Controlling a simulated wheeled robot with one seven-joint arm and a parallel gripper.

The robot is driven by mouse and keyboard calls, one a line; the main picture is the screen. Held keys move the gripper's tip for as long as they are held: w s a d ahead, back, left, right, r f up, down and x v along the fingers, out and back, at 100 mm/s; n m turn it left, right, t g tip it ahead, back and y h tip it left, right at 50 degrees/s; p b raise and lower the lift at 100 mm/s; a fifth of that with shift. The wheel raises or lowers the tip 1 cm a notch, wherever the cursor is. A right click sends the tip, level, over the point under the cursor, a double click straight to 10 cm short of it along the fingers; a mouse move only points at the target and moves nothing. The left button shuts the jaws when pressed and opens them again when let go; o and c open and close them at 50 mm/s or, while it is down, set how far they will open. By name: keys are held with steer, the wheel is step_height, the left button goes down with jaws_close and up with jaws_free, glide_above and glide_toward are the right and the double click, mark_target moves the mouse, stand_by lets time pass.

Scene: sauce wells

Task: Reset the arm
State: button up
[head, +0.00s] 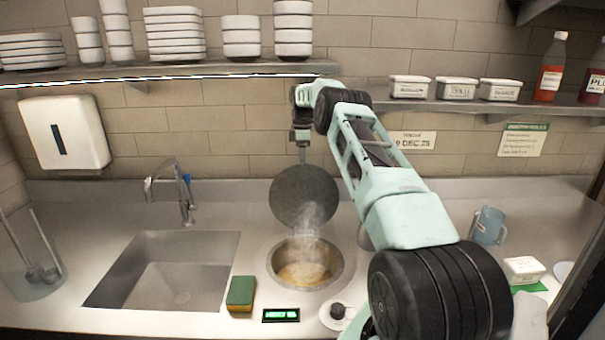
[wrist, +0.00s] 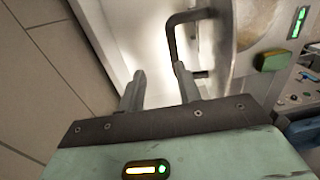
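My gripper (head: 302,150) hangs at the back of the counter, pointing down, just above the top edge of a dark round lid (head: 303,197). The lid stands raised behind the open sauce well (head: 335,268), which holds steaming yellowish food. In the wrist view my gripper (wrist: 159,70) has its two fingers spread, with nothing visible between them. A dark bent handle (wrist: 172,40) lies close to the right fingertip; I cannot tell whether they touch. My arm reaches up from the lower right across the head view.
A sink (head: 170,270) with a faucet (head: 183,190) lies left. A green-yellow sponge (head: 241,293), a lit display (head: 281,315) and a small dish (head: 338,316) are in front. Shelves (head: 200,70) with stacked dishes hang above. A blue jug (head: 488,226) stands right.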

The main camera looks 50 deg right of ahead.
steer(key=shift+r, duration=0.4)
steer(key=shift+a+f, duration=0.1)
steer(key=shift+a, duration=0.05)
